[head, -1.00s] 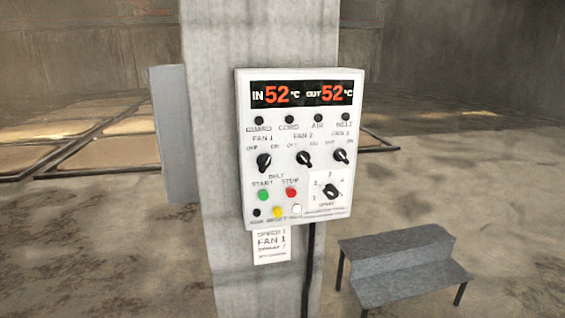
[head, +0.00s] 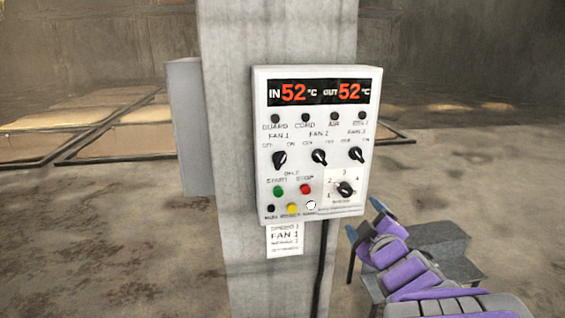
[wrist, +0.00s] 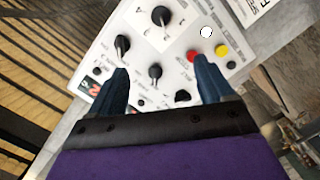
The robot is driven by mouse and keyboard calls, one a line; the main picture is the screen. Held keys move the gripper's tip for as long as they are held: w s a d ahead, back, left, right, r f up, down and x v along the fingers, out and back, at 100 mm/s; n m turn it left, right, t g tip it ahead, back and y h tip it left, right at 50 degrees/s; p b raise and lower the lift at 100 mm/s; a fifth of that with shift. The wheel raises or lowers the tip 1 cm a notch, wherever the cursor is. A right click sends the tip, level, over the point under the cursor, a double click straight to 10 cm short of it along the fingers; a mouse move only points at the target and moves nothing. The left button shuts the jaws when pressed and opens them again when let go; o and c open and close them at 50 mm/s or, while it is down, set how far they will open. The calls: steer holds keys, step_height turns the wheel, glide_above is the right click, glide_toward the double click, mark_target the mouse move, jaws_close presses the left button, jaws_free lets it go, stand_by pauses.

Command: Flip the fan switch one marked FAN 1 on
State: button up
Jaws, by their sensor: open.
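The white control panel (head: 313,205) hangs on a concrete pillar. The FAN 1 switch (head: 280,160) is the leftmost black knob of its row; it seems to lean up and right, towards ON. The FAN 2 (head: 319,157) and FAN 3 (head: 355,154) knobs lean up and left. My gripper (head: 364,218) is open at the panel's lower right in the head view, apart from FAN 1. In the wrist view my gripper (wrist: 160,78) faces the panel (wrist: 140,50), with a knob, likely FAN 1 (wrist: 182,96), low between the fingers, partly hidden.
Below the fan row are green (head: 279,191), red (head: 305,189) and yellow (head: 292,209) buttons and a numbered dial (head: 344,189). A paper note (head: 284,240) and black cable (head: 321,265) hang below. A grey step (head: 440,240) stands behind my arm.

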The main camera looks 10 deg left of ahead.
mark_target(281, 165)
steer(key=a+r+n+y, duration=0.4)
steer(key=a+n+y, duration=0.3)
steer(key=a+y, duration=0.25)
steer(key=shift+h, duration=0.45)
steer(key=x, duration=1.1)
steer(key=a+x, duration=0.1)
steer(key=x, duration=0.5)
steer(key=shift+s+f, duration=0.3)
steer(key=shift+f, duration=0.1)
steer(key=shift+c, duration=0.5)
steer(key=shift+f, duration=0.1)
steer(key=c, duration=0.9)
steer(key=m+b, duration=0.1)
steer(key=m, duration=0.1)
steer(key=shift+a+f+m+b, duration=0.1)
steer(key=shift+f+m+b, duration=0.05)
steer(key=shift+m+b, duration=0.2)
steer(key=shift+c, duration=0.2)
steer(key=shift+t, duration=0.4)
steer(key=o, duration=1)
